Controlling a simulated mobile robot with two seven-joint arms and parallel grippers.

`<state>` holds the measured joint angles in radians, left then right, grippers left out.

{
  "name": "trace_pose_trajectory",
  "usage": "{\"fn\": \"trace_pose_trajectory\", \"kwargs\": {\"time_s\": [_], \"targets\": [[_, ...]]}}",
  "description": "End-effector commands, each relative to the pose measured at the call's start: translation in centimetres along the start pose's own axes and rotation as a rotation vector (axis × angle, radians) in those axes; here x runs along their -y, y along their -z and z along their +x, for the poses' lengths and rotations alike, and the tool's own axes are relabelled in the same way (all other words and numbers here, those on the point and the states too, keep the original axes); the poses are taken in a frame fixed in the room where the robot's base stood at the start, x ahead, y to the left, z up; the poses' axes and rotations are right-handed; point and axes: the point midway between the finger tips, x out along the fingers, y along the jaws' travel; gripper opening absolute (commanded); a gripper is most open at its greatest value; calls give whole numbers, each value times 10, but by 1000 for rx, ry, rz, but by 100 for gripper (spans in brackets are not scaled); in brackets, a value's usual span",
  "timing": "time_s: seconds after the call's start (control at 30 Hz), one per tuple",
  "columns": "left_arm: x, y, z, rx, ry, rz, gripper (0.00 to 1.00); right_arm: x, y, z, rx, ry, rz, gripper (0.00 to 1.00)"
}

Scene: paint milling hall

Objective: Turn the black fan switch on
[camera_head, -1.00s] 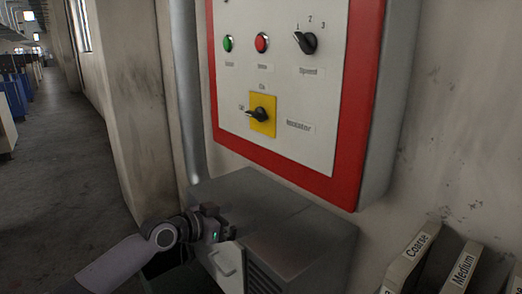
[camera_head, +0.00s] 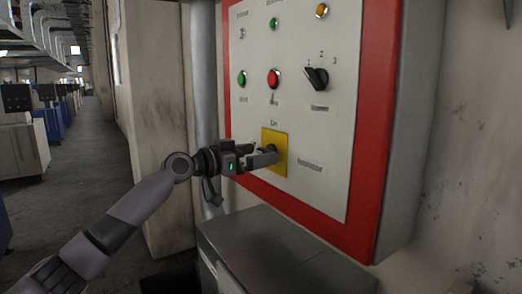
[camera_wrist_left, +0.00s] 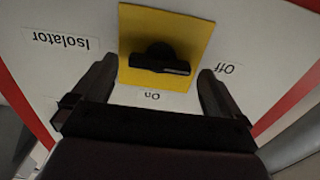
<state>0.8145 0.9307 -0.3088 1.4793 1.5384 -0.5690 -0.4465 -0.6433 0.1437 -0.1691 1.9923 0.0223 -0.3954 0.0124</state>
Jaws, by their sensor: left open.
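The black rotary switch sits on a yellow plate (camera_head: 281,143) on the control panel, labelled Isolator, with On and Off marks. In the left wrist view the switch (camera_wrist_left: 160,64) appears upside down, its handle lying level with its end toward the Off label (camera_wrist_left: 225,68). The On label (camera_wrist_left: 150,96) is below it. My left gripper (camera_head: 264,153) is open in front of the plate and partly hides the switch in the head view. In the wrist view its fingers (camera_wrist_left: 155,72) stand one on each side of the switch, visibly apart from it. My right gripper is not in view.
The white panel (camera_head: 312,125) has a red border. Above the isolator are a green button (camera_head: 241,79), a red button (camera_head: 273,78) and a black knob (camera_head: 316,78) marked 1, 2, 3. A grey cabinet (camera_head: 270,248) stands below. The aisle at left is free.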

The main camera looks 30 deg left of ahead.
Motion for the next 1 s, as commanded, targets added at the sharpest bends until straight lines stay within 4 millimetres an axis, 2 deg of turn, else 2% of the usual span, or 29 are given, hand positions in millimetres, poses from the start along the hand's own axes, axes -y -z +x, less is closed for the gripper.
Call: {"fn": "trace_pose_trajectory", "kwargs": {"time_s": [0.2, 0.47, 0.5, 0.63, 0.67, 1.0], "targets": [[0, 1, 16, -1, 0, -1, 100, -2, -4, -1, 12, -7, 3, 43], [0, -1, 18, 0, 1, 1, 100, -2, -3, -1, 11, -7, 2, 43], [0, -1, 18, 0, 1, 0, 97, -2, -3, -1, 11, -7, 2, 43], [0, -1, 18, 0, 1, 0, 54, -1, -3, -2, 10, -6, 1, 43], [0, -1, 18, 0, 1, 0, 49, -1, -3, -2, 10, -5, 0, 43], [0, -2, 18, 0, 0, 39, 49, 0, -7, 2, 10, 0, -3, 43]]}}
